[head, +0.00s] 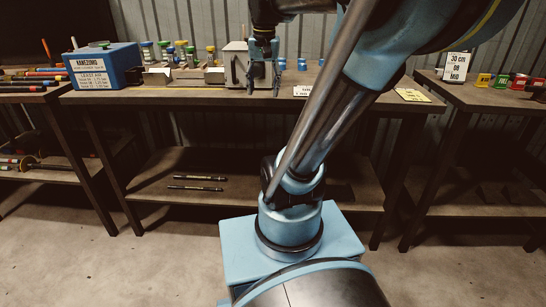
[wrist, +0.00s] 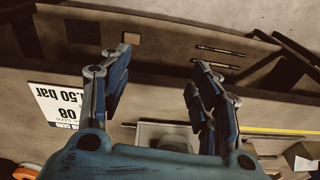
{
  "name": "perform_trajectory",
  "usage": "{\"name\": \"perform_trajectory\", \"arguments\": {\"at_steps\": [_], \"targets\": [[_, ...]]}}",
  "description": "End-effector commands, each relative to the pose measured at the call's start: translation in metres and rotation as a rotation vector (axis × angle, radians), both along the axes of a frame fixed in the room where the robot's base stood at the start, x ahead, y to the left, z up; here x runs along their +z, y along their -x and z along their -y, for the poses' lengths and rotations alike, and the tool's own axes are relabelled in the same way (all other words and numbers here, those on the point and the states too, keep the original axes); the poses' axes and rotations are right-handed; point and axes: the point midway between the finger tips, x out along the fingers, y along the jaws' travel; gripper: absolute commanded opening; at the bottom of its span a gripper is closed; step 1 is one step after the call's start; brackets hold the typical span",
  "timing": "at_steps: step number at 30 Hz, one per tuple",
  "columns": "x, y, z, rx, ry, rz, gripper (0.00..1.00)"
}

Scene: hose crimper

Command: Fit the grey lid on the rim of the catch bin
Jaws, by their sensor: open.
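A grey box-shaped thing (head: 236,68) stands on the workbench just left of my gripper in the head view. It looks like the catch bin, but I cannot clearly tell the lid from the bin. My gripper (head: 264,90) points down near the bench's front edge, its fingers apart with nothing between the tips. In the wrist view my gripper (wrist: 158,62) is also open and empty. A pale grey piece (wrist: 160,131) shows between the finger bases there, partly hidden by my gripper's body.
A blue labelled box (head: 103,68) and several colour-capped bottles stand on the bench's left. Small blue cups (head: 301,64) are right of my gripper. Two dark rods (head: 197,183) lie on the lower shelf.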

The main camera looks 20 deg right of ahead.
Motion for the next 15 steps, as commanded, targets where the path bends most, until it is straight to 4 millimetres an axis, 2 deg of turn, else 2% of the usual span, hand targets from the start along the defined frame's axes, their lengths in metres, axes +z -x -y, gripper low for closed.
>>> {"name": "perform_trajectory", "arguments": {"at_steps": [1, 9, 12, 15], "targets": [[-0.022, 0.016, 0.000, 0.038, 0.005, 0.006, 0.57], [-0.134, 0.086, 0.000, 0.259, 0.039, 0.046, 0.57], [-0.166, 0.104, 0.000, 0.320, 0.050, 0.057, 0.57], [-0.187, 0.115, 0.002, 0.364, 0.058, 0.063, 0.57]]}}
